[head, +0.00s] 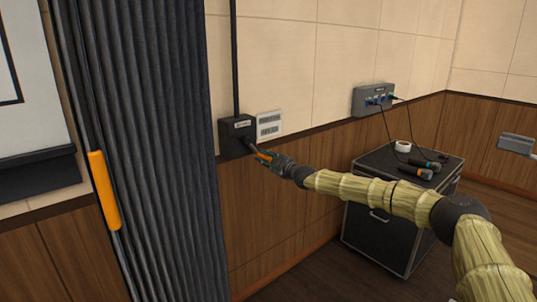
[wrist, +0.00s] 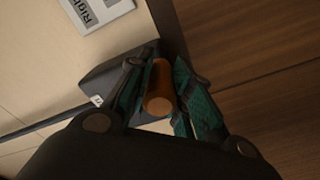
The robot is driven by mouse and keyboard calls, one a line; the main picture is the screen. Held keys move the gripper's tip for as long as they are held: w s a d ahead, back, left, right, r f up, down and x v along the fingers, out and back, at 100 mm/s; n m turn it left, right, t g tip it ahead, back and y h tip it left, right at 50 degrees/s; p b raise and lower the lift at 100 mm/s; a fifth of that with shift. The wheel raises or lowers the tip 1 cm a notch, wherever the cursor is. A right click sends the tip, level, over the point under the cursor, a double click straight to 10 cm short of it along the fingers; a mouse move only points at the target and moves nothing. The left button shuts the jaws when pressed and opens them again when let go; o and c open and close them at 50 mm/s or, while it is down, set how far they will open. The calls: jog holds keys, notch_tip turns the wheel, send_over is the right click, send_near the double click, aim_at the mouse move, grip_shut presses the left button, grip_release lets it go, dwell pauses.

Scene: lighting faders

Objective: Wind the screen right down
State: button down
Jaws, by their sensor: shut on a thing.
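The screen (head: 24,100) is at the left edge of the head view, white with a black frame line. In the wrist view the round orange handle (wrist: 160,100) sits between my gripper's teal-padded fingers (wrist: 165,82), with the dark box (wrist: 108,77) behind.
A grey pleated curtain (head: 140,130) with an orange grip (head: 104,190) hangs at left. A label plate (head: 269,124) is beside the box. A wall panel (head: 373,99) with cables is farther right. A black case (head: 376,235) carries tape (head: 403,146) and microphones (head: 415,172).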

jog(key=shift+s+a+f+m, duration=0.2)
jog(key=shift+f+m, duration=0.15)
jog(key=shift+m, duration=0.15)
jog(key=shift+s+a+f+m, duration=0.2)
jog(key=shift+f+m, duration=0.15)
jog(key=shift+m, duration=0.15)
jog(key=shift+s+a+f+m+p, duration=0.2)
jog(key=shift+s+a+m+p, duration=0.3)
jog(key=shift+m, duration=0.35)
jog(key=shift+s+a+f+m+p, duration=0.15)
jog(key=shift+s+a+m+p, duration=0.3)
jog(key=shift+m, duration=0.45)
jog(key=shift+s+a+f+m+p, duration=0.2)
jog(key=shift+s+a+m+p, duration=0.15)
jog(key=shift+a+m+p, duration=0.4)
jog(key=c, duration=1.2)
grip_release()
jog(key=shift+d, duration=0.1)
jog(key=shift+c, duration=0.2)
jog(key=shift+r, duration=0.15)
jog(key=shift+r, duration=0.1)
jog(key=v, duration=1.1)
jog(key=shift+s+d, duration=0.25)
jog(key=shift+s, duration=0.1)
